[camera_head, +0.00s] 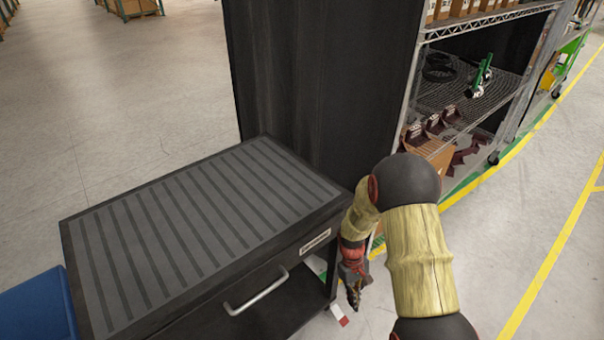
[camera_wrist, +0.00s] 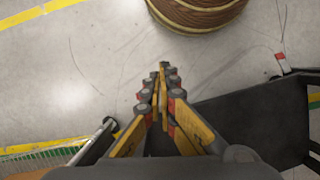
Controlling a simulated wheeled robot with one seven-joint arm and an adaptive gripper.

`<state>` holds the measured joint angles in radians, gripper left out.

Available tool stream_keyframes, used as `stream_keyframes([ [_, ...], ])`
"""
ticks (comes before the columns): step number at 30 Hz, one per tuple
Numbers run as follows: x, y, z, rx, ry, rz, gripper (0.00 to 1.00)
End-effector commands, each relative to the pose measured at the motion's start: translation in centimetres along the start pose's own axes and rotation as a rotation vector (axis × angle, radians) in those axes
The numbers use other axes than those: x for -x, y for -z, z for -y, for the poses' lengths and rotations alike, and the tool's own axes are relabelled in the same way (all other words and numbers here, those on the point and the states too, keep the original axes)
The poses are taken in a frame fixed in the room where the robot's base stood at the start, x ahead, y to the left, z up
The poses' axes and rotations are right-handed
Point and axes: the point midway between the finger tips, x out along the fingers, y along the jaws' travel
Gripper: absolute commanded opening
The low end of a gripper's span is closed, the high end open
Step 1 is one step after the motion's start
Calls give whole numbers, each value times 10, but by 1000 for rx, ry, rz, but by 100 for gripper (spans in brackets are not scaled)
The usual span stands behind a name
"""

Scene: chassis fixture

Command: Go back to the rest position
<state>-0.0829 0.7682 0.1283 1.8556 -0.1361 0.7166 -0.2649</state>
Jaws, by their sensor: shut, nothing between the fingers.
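My gripper (camera_head: 353,292) hangs pointing down beside the right front corner of the black cart in the head view. In the wrist view my gripper (camera_wrist: 161,70) is shut, its fingers together with nothing between them. Bare floor shows past its fingertips. My arm, with tan and black links, bends down in front of the shelving in the head view.
A black cart (camera_head: 190,235) with a ribbed grey top and a drawer handle (camera_head: 256,292) stands left of my gripper. A tall black panel (camera_head: 320,85) stands behind it. Wire shelving (camera_head: 470,90) holds parts. A blue object (camera_head: 38,308) is at lower left. Floor at right (camera_head: 540,240) is clear.

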Motion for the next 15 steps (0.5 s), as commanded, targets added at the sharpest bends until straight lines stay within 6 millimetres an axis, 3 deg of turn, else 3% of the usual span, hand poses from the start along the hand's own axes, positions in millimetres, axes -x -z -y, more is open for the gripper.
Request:
stream_keyframes([
  [1, 27, -12, 2, -33, -1, -16, 0],
  [6, 93, -51, 11, -141, 3, -58, 0],
  [15, 190, -126, 32, -294, 12, -159, 0],
])
